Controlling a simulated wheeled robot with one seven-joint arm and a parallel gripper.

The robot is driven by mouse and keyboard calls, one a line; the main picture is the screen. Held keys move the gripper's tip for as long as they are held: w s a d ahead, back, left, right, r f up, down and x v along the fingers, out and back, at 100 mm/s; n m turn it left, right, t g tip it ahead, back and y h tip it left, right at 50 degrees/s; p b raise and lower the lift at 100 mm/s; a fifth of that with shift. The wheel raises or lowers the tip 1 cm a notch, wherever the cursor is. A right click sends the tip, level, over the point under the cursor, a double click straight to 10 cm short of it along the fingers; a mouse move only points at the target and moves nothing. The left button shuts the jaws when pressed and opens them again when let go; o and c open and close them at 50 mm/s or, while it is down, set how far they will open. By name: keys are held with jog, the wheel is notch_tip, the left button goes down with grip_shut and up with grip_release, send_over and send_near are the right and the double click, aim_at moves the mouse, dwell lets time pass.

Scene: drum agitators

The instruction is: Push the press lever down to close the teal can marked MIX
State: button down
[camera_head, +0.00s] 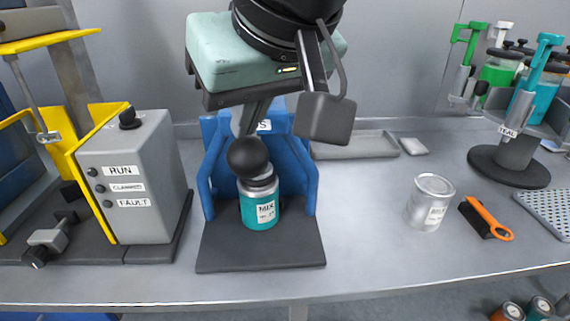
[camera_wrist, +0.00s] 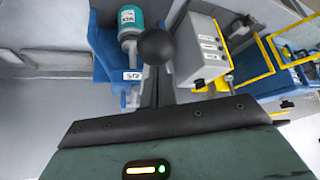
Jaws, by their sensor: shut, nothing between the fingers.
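The teal can marked MIX (camera_head: 260,212) stands upright on the dark base of the blue press (camera_head: 303,185). It also shows in the wrist view (camera_wrist: 128,17). The lever's round black knob (camera_head: 248,157) is in front of and above the can's top, and it shows in the wrist view (camera_wrist: 158,47). The knob partly hides the can's top, so I cannot tell how the lid sits. My gripper (camera_head: 246,128) is shut and empty, with its fingers just above or behind the knob. I cannot tell whether they touch it.
A grey control box (camera_head: 135,180) with a yellow frame stands close on the left. A silver can (camera_head: 430,202), an orange-handled tool (camera_head: 488,218) and a carousel stand (camera_head: 510,165) are on the right. The bench between the press and silver can is clear.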

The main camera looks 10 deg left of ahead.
jog(key=shift+s+r+p, duration=0.2)
jog(key=shift+r+p, duration=0.3)
jog(key=shift+r, duration=0.55)
jog(key=shift+r+p, duration=1.55)
jog(key=shift+r, duration=0.55)
jog(key=r+p, duration=0.2)
jog(key=r, duration=0.1)
jog(key=r+p, duration=0.1)
jog(key=shift+w+r, duration=0.15)
jog(key=shift+w, duration=0.2)
jog(key=shift+a+r+p, duration=0.1)
jog(key=shift+p, duration=0.2)
jog(key=shift+w+a+r+p, duration=0.1)
jog(key=shift+w+r+p, duration=0.15)
jog(key=shift+r+p, duration=0.3)
jog(key=shift+w+r+p, duration=0.2)
jog(key=shift+r+p, duration=0.3)
jog(key=shift+r, duration=0.2)
jog(key=shift+w+a+r+p, duration=0.1)
jog(key=shift+w+r+p, duration=0.15)
jog(key=shift+r+p, duration=0.3)
notch_tip(320, 180, up, 7)
jog(key=p, duration=0.5)
